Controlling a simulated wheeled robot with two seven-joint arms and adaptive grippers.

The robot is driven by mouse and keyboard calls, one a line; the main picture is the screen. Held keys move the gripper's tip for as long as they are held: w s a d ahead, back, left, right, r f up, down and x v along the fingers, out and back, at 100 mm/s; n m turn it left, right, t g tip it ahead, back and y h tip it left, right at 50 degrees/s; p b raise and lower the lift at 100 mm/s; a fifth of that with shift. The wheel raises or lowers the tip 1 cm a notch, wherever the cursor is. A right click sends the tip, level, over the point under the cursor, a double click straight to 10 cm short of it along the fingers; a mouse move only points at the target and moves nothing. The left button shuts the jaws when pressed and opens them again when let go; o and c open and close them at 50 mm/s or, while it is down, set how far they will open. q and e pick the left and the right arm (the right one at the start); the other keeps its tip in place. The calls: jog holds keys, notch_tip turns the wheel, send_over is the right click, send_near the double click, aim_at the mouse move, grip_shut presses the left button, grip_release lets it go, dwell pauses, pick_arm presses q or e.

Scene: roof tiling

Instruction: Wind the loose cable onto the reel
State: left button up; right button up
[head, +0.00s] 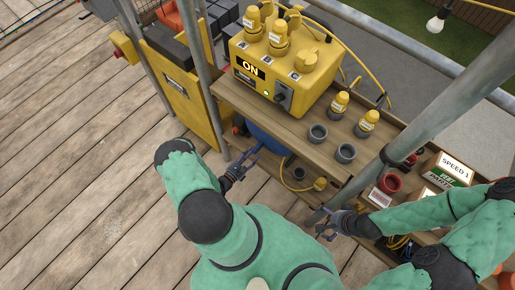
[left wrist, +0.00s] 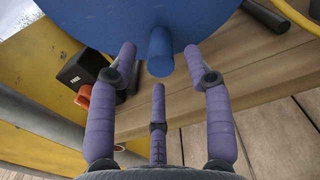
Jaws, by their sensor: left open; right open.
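A blue reel (head: 265,140) sits under the upper shelf, mostly hidden by it in the head view. In the left wrist view, its round blue face (left wrist: 95,18) fills the top, with a blue peg handle (left wrist: 160,52) sticking out. My left gripper (head: 250,157) is open, its purple fingers spread around the peg's end without closing on it. A yellow cable (head: 287,183) loops on the lower shelf to a yellow plug (head: 320,184); yellow cable (left wrist: 296,16) also shows in the left wrist view. My right gripper (head: 328,224) is open and empty near the shelf's front edge.
A yellow power box (head: 285,77) marked ON stands on the upper shelf (head: 240,108), with grey cups and yellow plugs beside it. A scaffold pole (head: 425,105) crosses at right. Boxes and a red cup (head: 389,182) stand near my right arm. The plank floor (head: 85,160) is clear at left.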

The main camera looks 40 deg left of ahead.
aim_at(263, 142)
pick_arm(q)
jog(key=shift+w+d+b, duration=0.15)
jog(key=shift+w+b, duration=0.05)
jog(key=shift+w, duration=1.1)
jog(key=shift+w+d+b, duration=0.1)
jog(key=shift+w+b, duration=0.05)
jog(key=shift+w, duration=1.15)
grip_shut()
